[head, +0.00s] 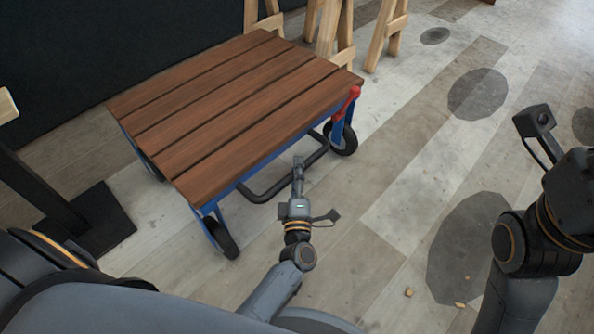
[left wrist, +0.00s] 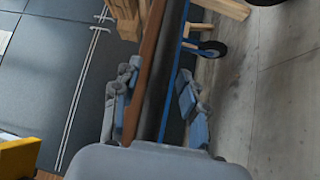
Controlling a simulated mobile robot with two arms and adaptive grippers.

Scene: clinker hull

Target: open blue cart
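The blue cart has a brown slatted top (head: 235,95), a blue frame, black wheels and a black looped bar (head: 290,175) at its near side. A red part (head: 347,102) sits at its right corner. My left gripper (head: 298,163) is at the near side, close to the black bar. In the left wrist view my left gripper (left wrist: 158,95) has its fingers spread apart. The cart's brown edge and blue rail (left wrist: 172,85) show between and beyond them. I cannot tell whether a finger touches the cart. My right arm is at the right edge; its fingers are out of view.
Wooden trestle legs (head: 335,25) stand behind the cart. A black stand base (head: 100,222) is on the floor at left, near the cart. A dark wall rises behind. The plank floor at right is mostly clear, with a few small scraps (head: 409,292) in front.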

